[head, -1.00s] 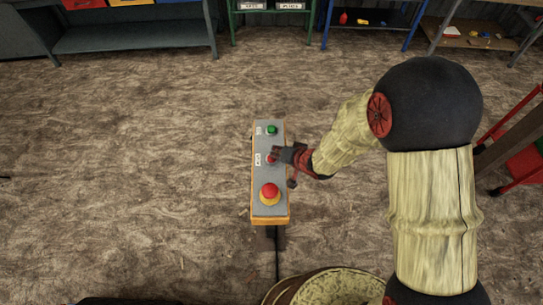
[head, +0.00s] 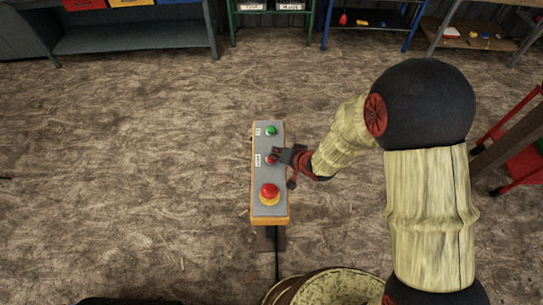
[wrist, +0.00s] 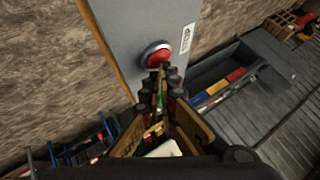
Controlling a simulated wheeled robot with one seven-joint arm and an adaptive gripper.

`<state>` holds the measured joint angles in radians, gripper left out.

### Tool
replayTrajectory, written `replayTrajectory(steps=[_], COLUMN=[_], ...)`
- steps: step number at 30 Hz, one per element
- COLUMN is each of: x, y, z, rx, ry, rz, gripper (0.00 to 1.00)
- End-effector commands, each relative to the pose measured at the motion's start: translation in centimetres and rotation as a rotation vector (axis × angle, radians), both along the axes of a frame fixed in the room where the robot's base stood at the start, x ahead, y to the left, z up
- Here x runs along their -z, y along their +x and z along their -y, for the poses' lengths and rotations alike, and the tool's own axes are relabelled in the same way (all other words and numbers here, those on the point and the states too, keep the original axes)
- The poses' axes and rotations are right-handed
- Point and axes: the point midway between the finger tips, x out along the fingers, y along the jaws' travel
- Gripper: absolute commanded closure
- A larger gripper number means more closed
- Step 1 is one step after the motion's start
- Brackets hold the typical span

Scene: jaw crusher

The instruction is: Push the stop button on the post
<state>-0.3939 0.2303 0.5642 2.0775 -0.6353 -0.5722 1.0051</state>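The control box (head: 264,206) is a grey panel with an orange body on a post. It carries a green button (head: 271,130), a small red button (head: 269,160) in the middle with a white label beside it, and a large red mushroom button (head: 269,190) on a yellow base. My gripper (head: 276,155) is at the middle red button, coming from the right. In the wrist view my fingertips (wrist: 164,72) are together and appear to touch the lower edge of that red button (wrist: 156,56). I see nothing held.
A cable runs down from the box. A round pale-topped object (head: 335,288) stands at the bottom. A red-framed item (head: 520,160) is at the right. Shelves and a bench (head: 135,38) line the back. The floor left of the box is clear.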

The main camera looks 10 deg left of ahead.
Motion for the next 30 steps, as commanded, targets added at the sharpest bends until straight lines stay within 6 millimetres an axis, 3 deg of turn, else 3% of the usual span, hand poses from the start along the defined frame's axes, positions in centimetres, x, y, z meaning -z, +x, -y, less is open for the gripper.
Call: replayTrajectory(steps=[1, 11, 30], x=[0.6, 0.5, -5.7], y=[-0.7, -0.7, -0.3], z=[0.3, 0.3, 0.1], rx=[-0.002, -0.003, -0.001], ry=[-0.010, -0.011, -0.003], rz=[-0.015, -0.017, -0.006], gripper=[1.00, 1.00, 1.00])
